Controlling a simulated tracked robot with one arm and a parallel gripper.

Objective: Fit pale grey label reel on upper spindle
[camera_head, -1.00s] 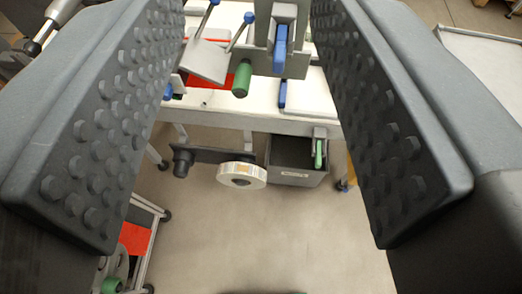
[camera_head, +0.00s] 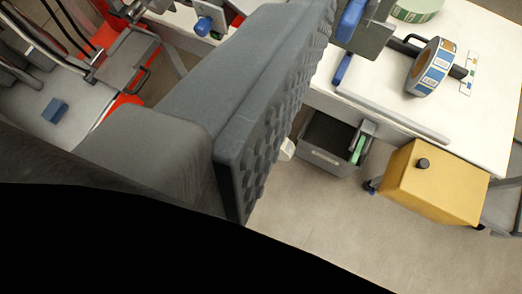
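One finger of my gripper (camera_head: 262,115) fills the middle left. Its studded inner face is bare with nothing against it; the other finger is out of view. A small pale piece (camera_head: 287,150) shows at that finger's right edge, possibly the rim of the pale grey label reel; the rest is hidden behind the finger. I cannot make out the upper spindle. A white reel with blue and orange labels (camera_head: 433,67) stands on edge at the white table, with a dark rod beside it. A green-and-white reel (camera_head: 415,9) lies at the top edge.
The white table (camera_head: 480,115) takes the upper right. Under its edge is a grey bin (camera_head: 325,158) with a green-handled item. A yellow box (camera_head: 432,185) with a black knob is to its right. Floor is clear below. A blue block (camera_head: 55,110) is on equipment at left.

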